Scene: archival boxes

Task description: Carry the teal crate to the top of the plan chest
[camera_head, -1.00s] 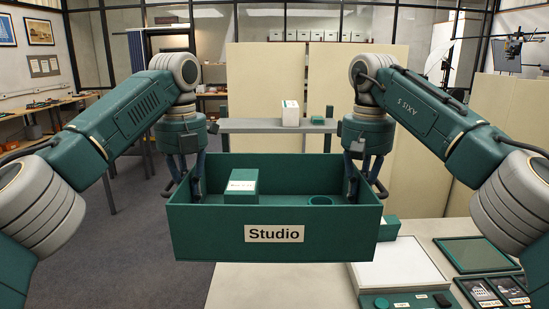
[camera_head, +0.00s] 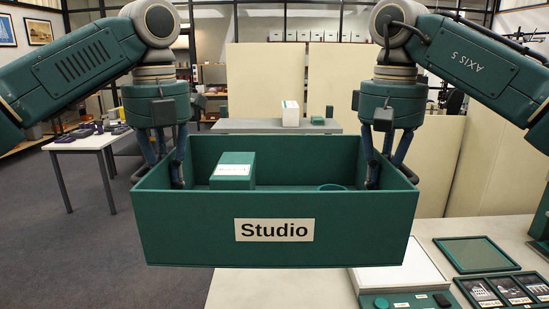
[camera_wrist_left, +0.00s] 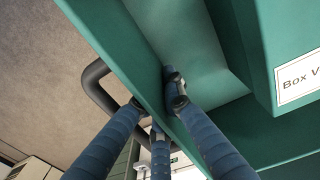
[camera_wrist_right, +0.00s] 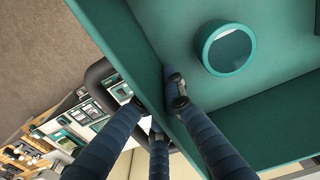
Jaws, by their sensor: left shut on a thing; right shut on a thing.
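The teal crate (camera_head: 185,230), labelled "Studio", hangs level in front of me in the head view. A labelled teal box (camera_head: 233,165) and a round teal cup (camera_head: 331,187) are inside it. My left gripper (camera_head: 178,178) is shut on the crate's left end wall, with fingers on both sides of that wall in the left wrist view (camera_wrist_left: 172,95). My right gripper (camera_head: 372,178) is shut on the right end wall, and the cup shows beside it in the right wrist view (camera_wrist_right: 226,48). I cannot tell which surface is the plan chest.
Below and right is a pale worktop (camera_head: 445,228) with a teal tray (camera_head: 477,254), picture cards (camera_head: 505,290) and a white panel (camera_head: 400,270). A grey shelf (camera_head: 260,126) behind carries a white box (camera_head: 290,113). A white table (camera_head: 85,143) stands left; the floor (camera_head: 90,245) before it is clear.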

